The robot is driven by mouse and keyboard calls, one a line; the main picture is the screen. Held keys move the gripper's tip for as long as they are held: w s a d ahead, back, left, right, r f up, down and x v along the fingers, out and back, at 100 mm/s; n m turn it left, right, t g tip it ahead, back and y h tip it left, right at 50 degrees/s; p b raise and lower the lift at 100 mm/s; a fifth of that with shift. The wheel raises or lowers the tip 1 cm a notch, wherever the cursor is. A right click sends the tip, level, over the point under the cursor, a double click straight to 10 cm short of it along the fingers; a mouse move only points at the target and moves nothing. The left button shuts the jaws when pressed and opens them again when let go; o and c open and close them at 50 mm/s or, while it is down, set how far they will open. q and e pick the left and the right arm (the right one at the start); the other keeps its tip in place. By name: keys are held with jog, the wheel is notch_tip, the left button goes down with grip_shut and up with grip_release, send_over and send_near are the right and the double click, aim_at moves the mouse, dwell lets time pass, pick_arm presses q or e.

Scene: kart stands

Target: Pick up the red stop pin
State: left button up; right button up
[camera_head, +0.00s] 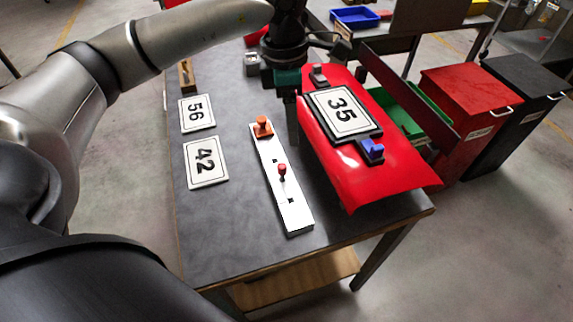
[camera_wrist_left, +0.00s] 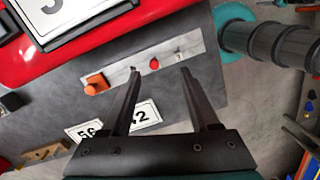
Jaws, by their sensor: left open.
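The red stop pin (camera_head: 282,171) stands upright on a white strip (camera_head: 296,218) lying on the dark table. In the left wrist view the red stop pin (camera_wrist_left: 155,64) shows between the fingertips' directions, beyond them. My left gripper (camera_head: 292,138) points down above the table, behind the pin in the head view, between the strip and the red panel. Its jaws (camera_wrist_left: 160,71) are open and empty, apart from the pin. My right gripper is in neither view.
An orange pin (camera_head: 263,127) stands at the strip's far end. A curved red panel (camera_head: 405,175) carries a "35" plate (camera_head: 342,110), a blue pin (camera_head: 372,150) and a grey one (camera_head: 318,75). Plates "56" (camera_head: 197,113) and "42" (camera_head: 206,163) lie left. Bare table surrounds the strip's near end.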

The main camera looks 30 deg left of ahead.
aim_at(282, 165)
pick_arm(q)
jog(key=shift+y, duration=0.5)
jog(key=f, duration=0.3)
jog(key=a+f+b, duration=0.1)
jog(key=f, duration=0.2)
jog(key=a+f, duration=0.1)
jog(key=f, duration=0.2)
jog(key=shift+a+f, duration=0.15)
jog(key=shift+a, duration=0.1)
jog(key=shift+s+d+f+b, duration=0.15)
jog(key=shift+f+b, duration=0.3)
jog(key=shift+f, duration=2.2)
jog(key=shift+c, duration=0.3)
grip_shut()
